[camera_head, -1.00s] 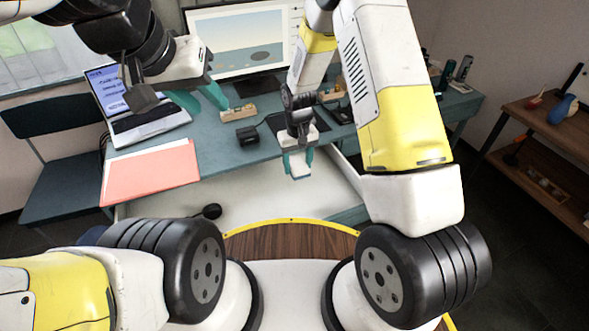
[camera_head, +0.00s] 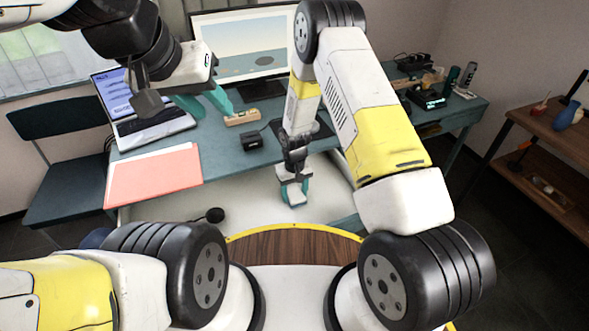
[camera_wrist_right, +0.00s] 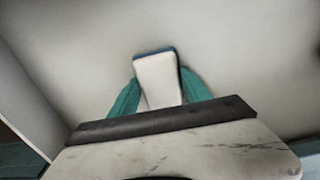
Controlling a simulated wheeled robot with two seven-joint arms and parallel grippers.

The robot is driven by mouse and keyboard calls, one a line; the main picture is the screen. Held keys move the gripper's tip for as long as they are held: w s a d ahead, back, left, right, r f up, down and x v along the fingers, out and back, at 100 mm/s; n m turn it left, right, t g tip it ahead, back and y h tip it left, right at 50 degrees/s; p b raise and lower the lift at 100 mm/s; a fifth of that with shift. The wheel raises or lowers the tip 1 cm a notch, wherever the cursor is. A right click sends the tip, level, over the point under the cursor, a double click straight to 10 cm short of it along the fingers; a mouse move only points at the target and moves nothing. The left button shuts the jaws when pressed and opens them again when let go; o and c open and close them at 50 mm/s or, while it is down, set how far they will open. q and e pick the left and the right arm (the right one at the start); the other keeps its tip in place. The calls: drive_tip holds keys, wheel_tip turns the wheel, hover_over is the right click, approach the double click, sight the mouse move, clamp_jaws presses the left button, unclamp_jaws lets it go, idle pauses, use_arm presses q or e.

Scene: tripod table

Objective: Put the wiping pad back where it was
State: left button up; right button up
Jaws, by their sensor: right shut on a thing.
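The wiping pad is a small white block with a dark blue edge; it shows in the right wrist view (camera_wrist_right: 158,82) and in the head view (camera_head: 295,195). My right gripper (camera_head: 293,190) is shut on it, with one teal finger on each side. It holds the pad over a pale, shallow area (camera_head: 250,195) in front of the desk top, which looks like an open drawer. I cannot tell whether the pad touches that surface. My left gripper (camera_head: 205,103) hangs over the desk near the laptop, its teal fingers apart and empty.
The teal desk (camera_head: 225,150) bears a laptop (camera_head: 150,122), a monitor (camera_head: 240,45), a pink folder (camera_head: 153,178), a small black box (camera_head: 249,139) and a wooden block (camera_head: 242,117). A black round-headed item (camera_head: 214,215) lies in the pale area. A brown shelf (camera_head: 550,135) stands right.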

drive_tip(key=o, duration=1.3)
drive_tip(key=shift+f, duration=0.1)
